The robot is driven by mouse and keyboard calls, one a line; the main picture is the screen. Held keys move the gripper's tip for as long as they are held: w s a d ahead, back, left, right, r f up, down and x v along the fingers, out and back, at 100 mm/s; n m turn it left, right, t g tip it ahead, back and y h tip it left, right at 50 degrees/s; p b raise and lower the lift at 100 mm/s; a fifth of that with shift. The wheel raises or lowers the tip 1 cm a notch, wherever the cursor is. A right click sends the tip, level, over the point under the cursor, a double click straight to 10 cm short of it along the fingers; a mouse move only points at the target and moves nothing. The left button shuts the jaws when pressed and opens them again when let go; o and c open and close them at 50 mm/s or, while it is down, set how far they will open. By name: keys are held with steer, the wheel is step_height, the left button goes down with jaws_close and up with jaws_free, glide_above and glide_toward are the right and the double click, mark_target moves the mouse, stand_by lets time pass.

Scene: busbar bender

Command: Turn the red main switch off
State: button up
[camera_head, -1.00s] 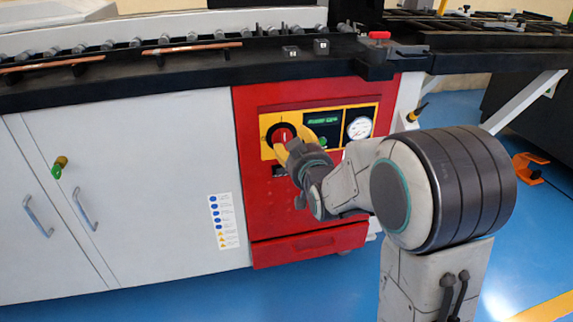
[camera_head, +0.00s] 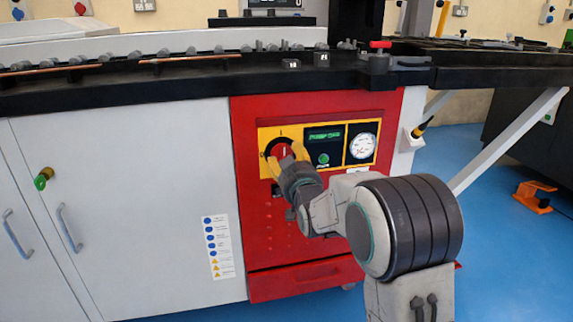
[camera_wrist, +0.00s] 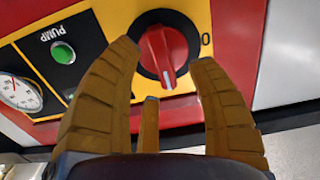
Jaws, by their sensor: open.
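The red main switch (camera_head: 283,149) is a round rotary knob on a yellow plate on the red cabinet front. In the wrist view, the knob (camera_wrist: 165,55) has a raised red handle with a white mark at its lower end, and a "0" to the right. In the head view, an "I" is above the knob and the handle looks upright. My gripper (camera_head: 288,163) is open in front of the switch and covers its lower part. In the wrist view, my yellow fingers (camera_wrist: 166,56) flank the knob; whether they touch it I cannot tell.
A green pump button (camera_wrist: 63,53) and a round gauge (camera_head: 362,146) sit beside the switch. The black bench edge (camera_head: 150,85) runs above the red cabinet. White cabinet doors (camera_head: 130,200) stand to the left.

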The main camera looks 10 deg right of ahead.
steer(key=shift+w, duration=1.2)
jaws_close()
